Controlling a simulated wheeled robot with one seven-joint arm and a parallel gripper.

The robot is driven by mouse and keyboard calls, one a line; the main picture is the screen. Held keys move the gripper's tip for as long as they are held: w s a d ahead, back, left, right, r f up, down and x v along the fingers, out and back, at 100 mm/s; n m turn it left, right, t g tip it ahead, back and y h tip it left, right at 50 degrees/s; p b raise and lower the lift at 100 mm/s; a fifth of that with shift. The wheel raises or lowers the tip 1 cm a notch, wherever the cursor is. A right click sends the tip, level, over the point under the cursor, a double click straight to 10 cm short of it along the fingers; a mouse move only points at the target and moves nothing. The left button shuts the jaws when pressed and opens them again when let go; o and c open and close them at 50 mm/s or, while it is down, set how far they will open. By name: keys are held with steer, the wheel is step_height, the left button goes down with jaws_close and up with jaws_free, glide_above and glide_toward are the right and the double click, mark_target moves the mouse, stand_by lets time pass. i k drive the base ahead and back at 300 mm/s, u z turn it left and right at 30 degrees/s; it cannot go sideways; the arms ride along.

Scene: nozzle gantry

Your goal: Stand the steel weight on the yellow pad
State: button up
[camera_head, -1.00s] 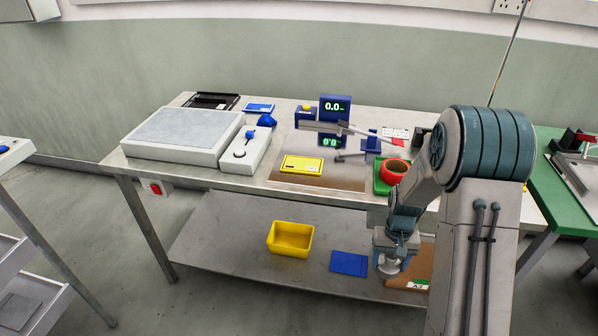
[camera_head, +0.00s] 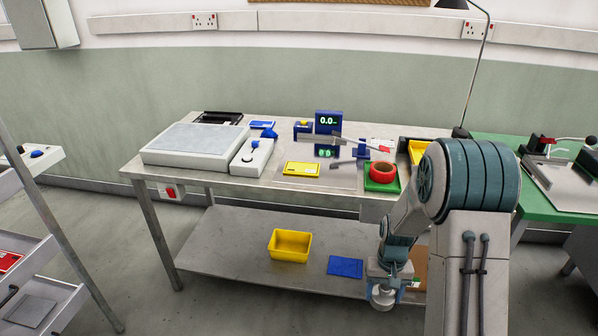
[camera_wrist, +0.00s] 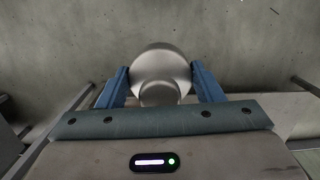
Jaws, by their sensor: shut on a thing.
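The steel weight (camera_wrist: 158,72) is a shiny round metal piece held between the two blue fingers of my gripper (camera_wrist: 161,90) in the wrist view. In the head view my gripper (camera_head: 384,292) is low, in front of the bench's lower shelf, with the weight (camera_head: 383,301) under it. The yellow pad (camera_head: 302,169) lies flat near the front edge of the bench top, up and left of my gripper. Its top looks empty. The weight is well away from the pad.
The bench top (camera_head: 225,178) carries a large grey plate unit (camera_head: 195,143), a blue display (camera_head: 328,121) and a red ring (camera_head: 381,172) on a green base. A yellow bin (camera_head: 290,245) and a blue sheet (camera_head: 345,266) are on the lower shelf. A green table (camera_head: 490,148) stands at right.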

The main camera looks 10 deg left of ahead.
mark_target(301, 167)
steer(key=u, duration=0.4)
steer(key=i, duration=0.6)
steer(key=u, duration=0.3)
